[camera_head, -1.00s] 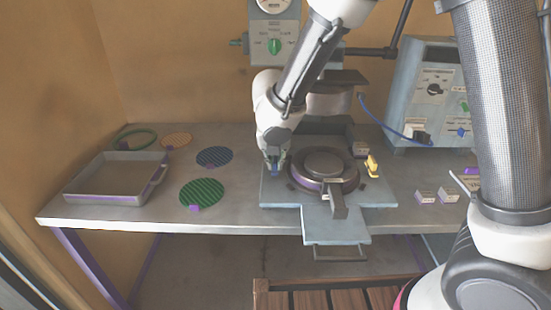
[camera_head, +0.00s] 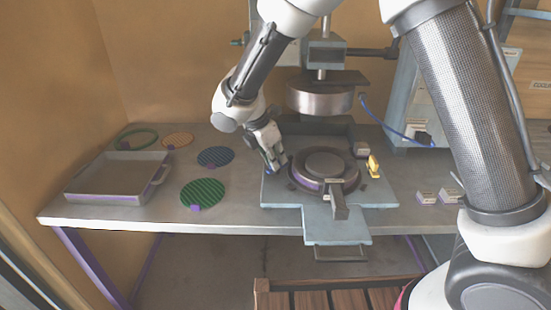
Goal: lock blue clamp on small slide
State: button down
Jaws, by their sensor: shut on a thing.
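The slide (camera_head: 315,222) is a light blue plate with a front tongue and a bar handle. It sits under the press and bears a dark round mould (camera_head: 323,172). My gripper (camera_head: 275,165) is at the left side of the slide, tilted, beside the mould. It is shut on the blue clamp (camera_head: 267,168), of which only a small blue part shows; the fingers hide the rest. I cannot tell the clamp's exact position. The yellow clamp (camera_head: 373,166) stands at the right side of the slide.
The press head (camera_head: 320,98) hangs above the mould. A grey tray (camera_head: 105,197) and several coloured round mesh discs, including a green one (camera_head: 203,193), lie at left. Small blocks (camera_head: 427,197) lie at right. A control box (camera_head: 405,110) stands behind.

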jog(key=m+g, duration=0.1)
jog(key=m, duration=0.2)
jog(key=shift+w+m+h, duration=0.15)
jog(key=shift+m+h, duration=0.15)
jog(key=shift+m, duration=0.1)
jog(key=shift+m+g, duration=0.8)
jog(key=shift+m, duration=1)
jog(key=shift+w, duration=0.1)
jog(key=c, duration=1.5)
grip_release()
jog(key=v, duration=1.2)
jog(key=shift+a, duration=0.15)
jog(key=shift+w+a+f+m, duration=0.1)
jog(key=shift+m, duration=0.2)
